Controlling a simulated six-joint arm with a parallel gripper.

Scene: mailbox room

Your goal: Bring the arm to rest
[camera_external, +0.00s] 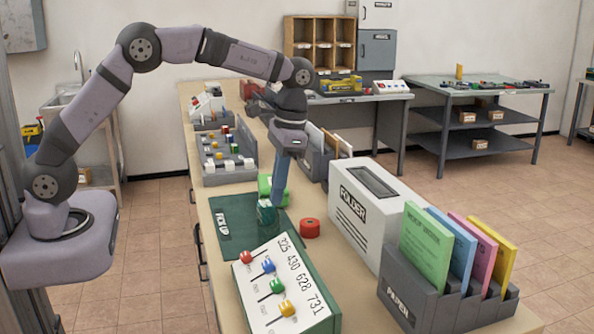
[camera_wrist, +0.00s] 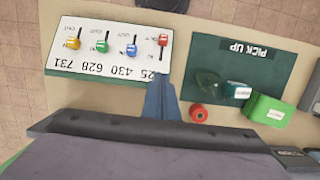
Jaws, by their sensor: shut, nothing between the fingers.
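My arm reaches out over the workbench, with my gripper (camera_external: 278,203) pointing down above the bench near the green pick-up mat (camera_external: 232,238). The gripper is shut with nothing in it. In the wrist view its blue-grey fingers (camera_wrist: 159,84) show together between the slider panel (camera_wrist: 103,64) and the mat (camera_wrist: 216,50). A dark green object with a pale label (camera_external: 267,213) is on the mat, just beside the fingertips in the external view. In the wrist view it lies to the right of the fingers, apart from them.
A red roll (camera_external: 309,228) and a bright green box (camera_wrist: 269,111) are close to the mat. The white folder box (camera_external: 352,232) and the paper holder (camera_external: 428,300) line the bench's right side. Trays of small items (camera_external: 229,165) stand farther back. Room above the bench is free.

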